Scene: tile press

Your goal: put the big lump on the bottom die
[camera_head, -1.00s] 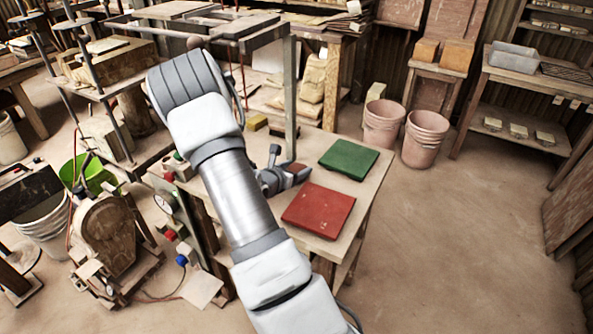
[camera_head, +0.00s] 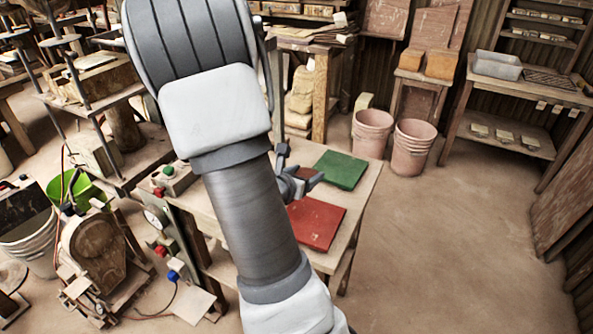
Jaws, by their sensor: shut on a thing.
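My gripper (camera_head: 312,181) is just right of my forearm, above the table near the left edges of the two boards. It is shut on a small brownish-red lump (camera_head: 307,173), only partly visible between the fingers. I cannot judge its full size. My arm crosses the middle of the view and covers most of the press. The bottom die cannot be made out and seems hidden behind my arm.
A red board (camera_head: 317,224) and a green board (camera_head: 341,170) lie on the wooden table (camera_head: 357,205). A control box with coloured buttons (camera_head: 173,178) stands left of my arm. Two pink buckets (camera_head: 411,148) stand on the floor behind. Open floor lies to the right.

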